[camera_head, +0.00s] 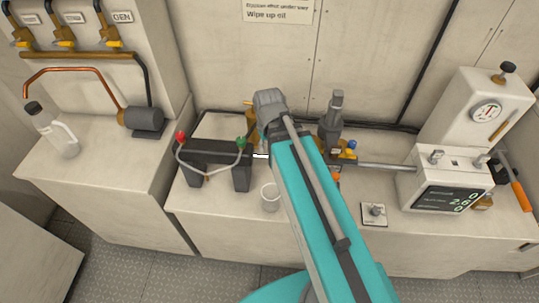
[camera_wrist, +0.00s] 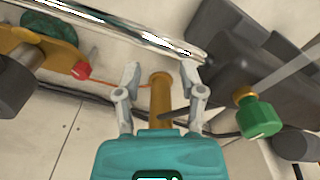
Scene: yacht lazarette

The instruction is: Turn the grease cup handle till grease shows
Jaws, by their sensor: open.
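My gripper (camera_wrist: 161,76) is open in the wrist view, one finger on each side of an upright brass cylinder (camera_wrist: 160,98). It looks like part of the grease cup. Gaps show between the cylinder and both fingers; its lower end is hidden behind my gripper's body. I cannot make out a handle or any grease. In the head view a small brass piece (camera_head: 249,105) shows just left of my arm's grey joint, and my arm hides the gripper. A shiny shaft (camera_wrist: 130,30) runs beyond the fingertips in the wrist view; it also shows right of my arm in the head view (camera_head: 385,166).
A dark block with a green-capped terminal (camera_wrist: 258,116) is close right of my gripper in the wrist view. A red knob (camera_wrist: 81,70) and brass fitting are to the left. In the head view a white cup (camera_head: 270,197) stands on the bench, left of my arm.

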